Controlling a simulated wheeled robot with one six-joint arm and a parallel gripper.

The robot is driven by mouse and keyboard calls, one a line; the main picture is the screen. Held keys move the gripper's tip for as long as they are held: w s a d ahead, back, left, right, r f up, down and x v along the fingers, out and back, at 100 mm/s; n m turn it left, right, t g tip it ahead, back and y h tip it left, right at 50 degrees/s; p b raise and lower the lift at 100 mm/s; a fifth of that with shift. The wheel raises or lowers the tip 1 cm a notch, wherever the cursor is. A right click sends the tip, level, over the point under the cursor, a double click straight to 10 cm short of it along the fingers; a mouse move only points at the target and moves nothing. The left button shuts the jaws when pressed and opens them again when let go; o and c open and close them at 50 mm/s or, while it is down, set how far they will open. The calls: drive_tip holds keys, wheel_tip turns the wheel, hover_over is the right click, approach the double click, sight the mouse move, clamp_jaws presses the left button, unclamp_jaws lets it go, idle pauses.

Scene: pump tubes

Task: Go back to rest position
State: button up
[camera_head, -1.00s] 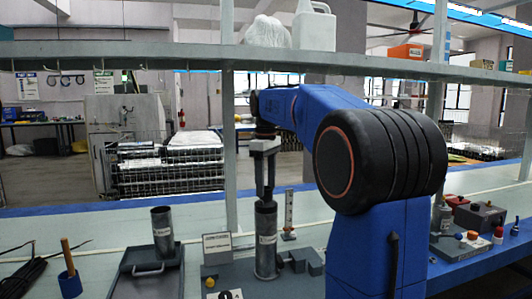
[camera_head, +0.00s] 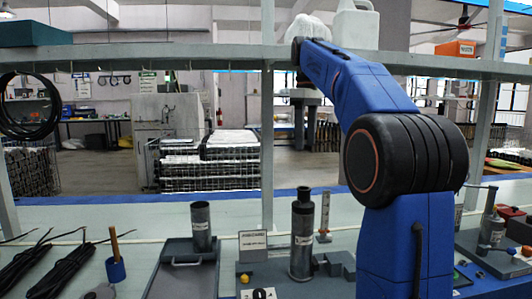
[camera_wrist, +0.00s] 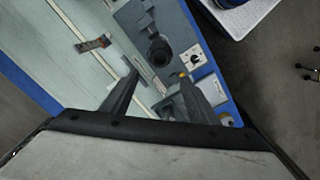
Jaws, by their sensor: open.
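A dark metal pump tube (camera_head: 302,245) stands upright on the grey block fixture at the middle of the bench, its narrow top bare. It also shows from above in the wrist view (camera_wrist: 158,52). A second, wider open tube (camera_head: 201,228) stands upright on the dark tray (camera_head: 180,280) to the left.
A shelf (camera_head: 150,57) crosses behind my raised arm, with a white jug (camera_head: 355,30) on it. A small sign (camera_head: 253,245) and an upright gauge (camera_head: 324,215) stand beside the first tube. Black cables (camera_head: 55,265) and a blue cup (camera_head: 116,270) lie left. More equipment (camera_head: 490,240) stands right.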

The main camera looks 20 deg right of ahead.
drive_tip(key=s+a+f+m+t, duration=0.3)
drive_tip(key=s+a+f, duration=0.8)
drive_tip(key=s+f, duration=0.4)
drive_tip(key=s+a+f+m+t, duration=0.1)
drive_tip(key=s+a+f, duration=0.1)
drive_tip(key=s+f, duration=0.5)
drive_tip(key=s+a+f+m, duration=0.2)
drive_tip(key=s+f, duration=0.6)
drive_tip(key=f, duration=0.7)
drive_tip(key=shift+a+t, duration=0.35)
drive_tip(key=shift+t, duration=0.05)
drive_tip(key=shift+s, duration=0.1)
